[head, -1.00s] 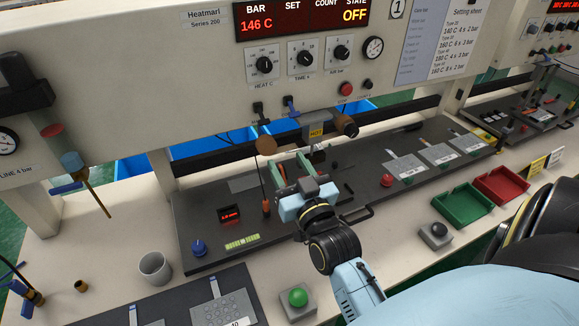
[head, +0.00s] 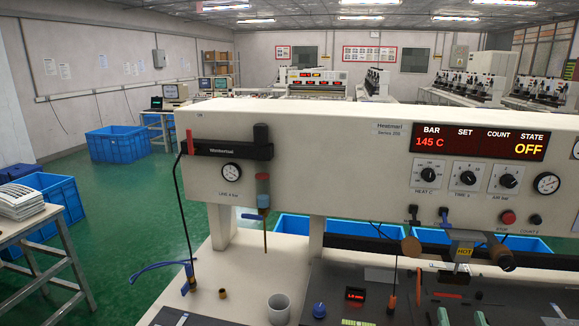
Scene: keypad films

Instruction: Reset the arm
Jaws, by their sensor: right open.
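My right gripper (head: 462,316) shows only by its greenish fingertips at the bottom edge, right of centre. The fingers stand apart with nothing visible between them. It is over the dark bed of the heat press, in front of and below the hot head (head: 463,252) with its yellow HOT label. The rest of my right arm is out of the picture. My left gripper is not in view. The press panel (head: 478,141) reads BAR 145 C and STATE OFF.
A grey cup (head: 278,308), a small brown cap (head: 222,293) and a blue knob (head: 319,310) are at the bottom. An air regulator (head: 262,190) hangs on the housing. Blue crates (head: 115,142) and a paper-laden table (head: 22,204) stand left on green floor.

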